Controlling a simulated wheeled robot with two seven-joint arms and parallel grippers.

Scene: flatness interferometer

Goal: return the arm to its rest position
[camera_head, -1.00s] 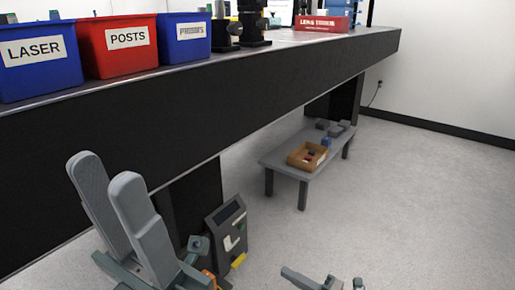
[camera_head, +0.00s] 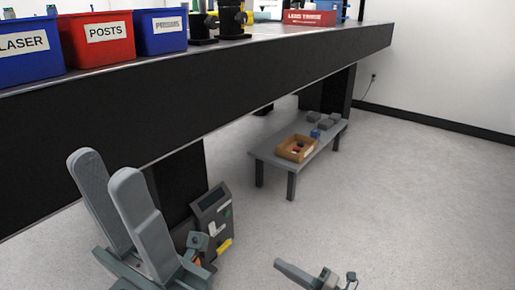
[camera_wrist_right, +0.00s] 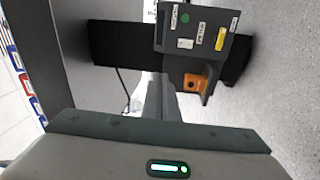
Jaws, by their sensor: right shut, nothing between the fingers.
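My left gripper (camera_head: 107,165) stands large at the lower left of the head view, its two long grey fingers pointing up with a gap between them. It is empty, in front of the dark side of the big table. My right gripper (camera_head: 278,264) shows only partly at the bottom of the head view, low over the pale floor. In the right wrist view its fingers (camera_wrist_right: 160,82) are together with nothing between them. Most of the right arm is out of view.
The dark table (camera_head: 250,95) carries blue and red labelled bins (camera_head: 95,55). Under it stands a dark grey instrument box (camera_head: 208,205), also in the wrist view (camera_wrist_right: 203,30), beside an orange part (camera_wrist_right: 194,82). A low bench (camera_head: 265,156) holds a tray (camera_head: 283,152). Floor at right is clear.

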